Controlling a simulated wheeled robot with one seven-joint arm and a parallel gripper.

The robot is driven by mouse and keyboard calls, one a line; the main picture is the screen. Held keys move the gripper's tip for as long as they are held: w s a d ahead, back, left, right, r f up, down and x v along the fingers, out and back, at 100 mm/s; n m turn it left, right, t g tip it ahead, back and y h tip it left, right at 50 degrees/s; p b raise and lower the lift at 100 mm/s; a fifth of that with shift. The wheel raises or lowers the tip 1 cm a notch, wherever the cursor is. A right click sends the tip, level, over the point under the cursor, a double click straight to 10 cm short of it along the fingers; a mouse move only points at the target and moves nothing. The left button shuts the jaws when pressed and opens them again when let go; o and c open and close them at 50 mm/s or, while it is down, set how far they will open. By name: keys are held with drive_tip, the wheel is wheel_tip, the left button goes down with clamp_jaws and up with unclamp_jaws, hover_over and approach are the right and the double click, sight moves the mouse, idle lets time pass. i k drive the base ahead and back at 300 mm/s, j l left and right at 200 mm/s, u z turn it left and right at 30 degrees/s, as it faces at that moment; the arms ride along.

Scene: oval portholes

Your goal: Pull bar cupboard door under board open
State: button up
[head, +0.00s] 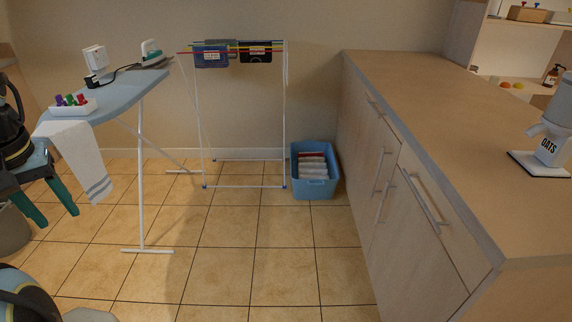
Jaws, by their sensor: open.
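A run of light wood cupboards stands on the right under a long wooden worktop (440,120). Its front carries several metal bar handles. Two upright bar handles (384,200) sit close together on the cupboard doors (362,180). A slanting-looking bar handle (425,203) is on the nearer upper front, and another bar (376,108) is on the farther upper front. The fronts all look shut. The nearest lower front is cut off by the picture's bottom edge. My gripper is not in view.
Tiled floor (270,230) is clear in front of the cupboards. A blue crate (315,188) stands near their far end, beside a drying rack (245,187). An ironing board (120,92) and a teal-legged stool (62,190) stand left. A white dispenser (555,125) marked OATS is on the worktop.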

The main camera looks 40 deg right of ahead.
sight(378, 148)
drive_tip(key=k+j+u, duration=0.1)
drive_tip(key=u, duration=0.35)
drive_tip(key=k+j+u, duration=0.15)
drive_tip(key=u, duration=0.3)
drive_tip(key=k+j+u, duration=0.2)
drive_tip(key=u, duration=0.2)
drive_tip(key=k+j+u, duration=0.15)
drive_tip(key=j, duration=0.2)
drive_tip(key=k+j+u, duration=0.1)
drive_tip(key=j, duration=0.2)
drive_tip(key=k+j+u, duration=0.15)
drive_tip(key=j, duration=0.2)
drive_tip(key=z, duration=0.85)
drive_tip(key=i+l+z, duration=0.2)
drive_tip(key=l+z, duration=0.25)
drive_tip(key=i+l+z, duration=0.2)
drive_tip(key=l+z, duration=0.2)
drive_tip(key=i+l+z, duration=0.2)
drive_tip(key=z, duration=0.25)
drive_tip(key=i+l, duration=0.25)
drive_tip(key=i, duration=0.2)
drive_tip(key=i+l+z, duration=0.1)
drive_tip(key=i+l, duration=0.15)
drive_tip(key=i, duration=0.2)
drive_tip(key=i+l, duration=0.2)
drive_tip(key=i, duration=0.25)
drive_tip(key=z, duration=0.05)
